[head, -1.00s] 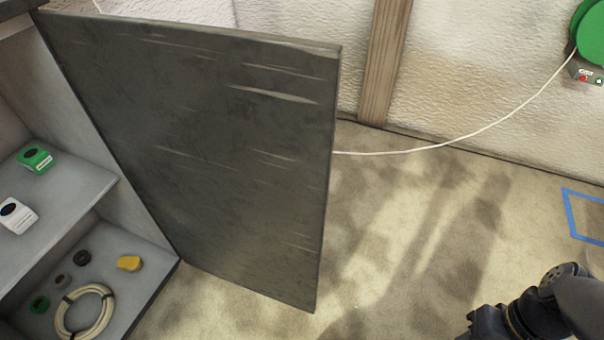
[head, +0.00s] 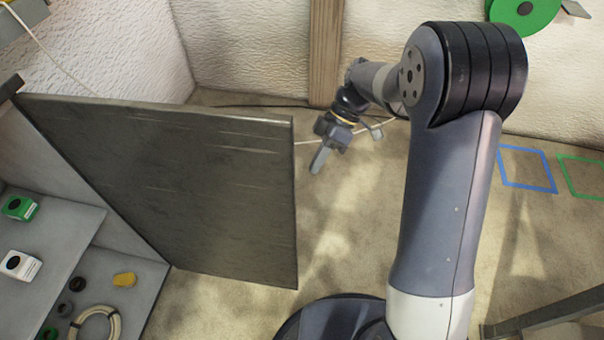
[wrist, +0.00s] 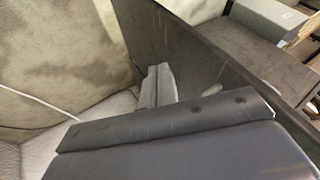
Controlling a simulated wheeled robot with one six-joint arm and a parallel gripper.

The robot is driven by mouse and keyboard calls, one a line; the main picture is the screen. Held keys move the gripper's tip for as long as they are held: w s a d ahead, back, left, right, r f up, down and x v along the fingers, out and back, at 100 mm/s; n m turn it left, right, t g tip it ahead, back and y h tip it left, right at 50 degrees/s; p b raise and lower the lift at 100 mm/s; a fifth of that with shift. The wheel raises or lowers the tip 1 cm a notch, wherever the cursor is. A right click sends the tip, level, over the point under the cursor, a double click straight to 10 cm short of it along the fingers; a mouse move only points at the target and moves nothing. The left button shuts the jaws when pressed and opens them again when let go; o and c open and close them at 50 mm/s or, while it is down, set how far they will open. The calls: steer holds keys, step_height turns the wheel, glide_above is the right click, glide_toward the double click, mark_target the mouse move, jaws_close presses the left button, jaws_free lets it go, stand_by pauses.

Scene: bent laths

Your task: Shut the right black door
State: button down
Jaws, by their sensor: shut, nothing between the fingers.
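The black door (head: 190,200) stands wide open, swung out from the grey cabinet (head: 45,215) at the left of the head view. Its free edge is at its right side. My gripper (head: 318,163) is shut and empty, pointing down just to the right of the door's free upper corner, with a gap between them in the picture. In the wrist view the shut fingers (wrist: 158,84) show beside the dark door panel (wrist: 185,45). Whether they touch it cannot be told.
The cabinet shelves hold a green box (head: 20,208), a white box (head: 20,265), a yellow piece (head: 124,279) and a coiled cable (head: 95,325). A white cord crosses behind my gripper. The floor (head: 345,235) right of the door is clear. Blue tape (head: 527,168) marks the floor further right.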

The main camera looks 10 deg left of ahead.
steer(key=s+a+f+b, duration=0.2)
steer(key=s+a+f, duration=0.1)
steer(key=s+f, duration=0.4)
steer(key=shift+s+a, duration=0.2)
steer(key=shift+s, duration=0.3)
